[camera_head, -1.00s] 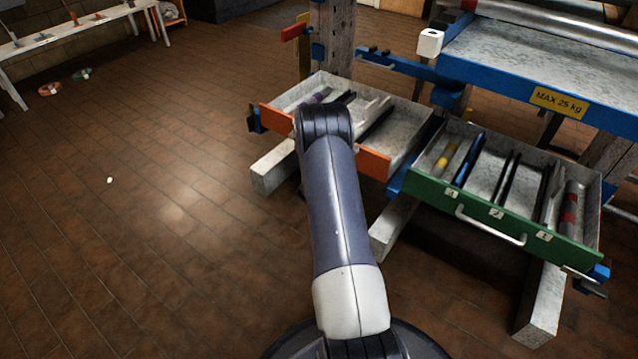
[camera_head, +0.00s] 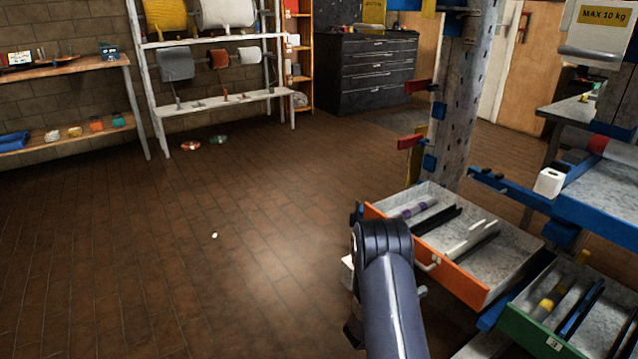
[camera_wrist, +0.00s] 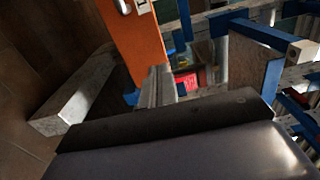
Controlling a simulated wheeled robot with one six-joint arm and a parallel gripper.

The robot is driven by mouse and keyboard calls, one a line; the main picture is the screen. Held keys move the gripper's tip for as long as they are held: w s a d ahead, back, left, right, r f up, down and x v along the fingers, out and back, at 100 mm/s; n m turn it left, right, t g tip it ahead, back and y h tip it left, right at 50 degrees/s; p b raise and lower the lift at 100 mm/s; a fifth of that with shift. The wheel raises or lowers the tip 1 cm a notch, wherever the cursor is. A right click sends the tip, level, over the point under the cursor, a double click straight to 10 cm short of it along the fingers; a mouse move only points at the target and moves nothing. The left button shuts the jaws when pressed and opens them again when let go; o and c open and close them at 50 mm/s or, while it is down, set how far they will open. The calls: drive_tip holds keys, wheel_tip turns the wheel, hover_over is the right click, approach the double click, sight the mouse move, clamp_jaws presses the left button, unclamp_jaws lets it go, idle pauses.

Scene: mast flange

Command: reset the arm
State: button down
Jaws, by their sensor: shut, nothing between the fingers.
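My arm (camera_head: 390,290) reaches up from the bottom of the head view, its bent joint in front of the open orange-fronted drawer (camera_head: 478,288). My gripper (camera_wrist: 158,84) shows in the wrist view as two narrow grey fingers close together beyond a dark body. It is shut and empty. The arm hides it in the head view. The orange drawer front also stands in the wrist view (camera_wrist: 130,38), just above and left of the fingers.
An open green-fronted drawer (camera_head: 545,338) lies at the lower right. A perforated post (camera_head: 462,100) rises behind the drawers. A pale beam (camera_wrist: 75,92) lies left of the fingers. Shelves with spools (camera_head: 215,104) stand at the back.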

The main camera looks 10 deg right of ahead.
sight(455, 268)
drive_tip(key=b+x, duration=0.3)
drive_tip(key=x, duration=1)
drive_tip(key=shift+w+d, duration=0.1)
drive_tip(key=shift+d, duration=0.3)
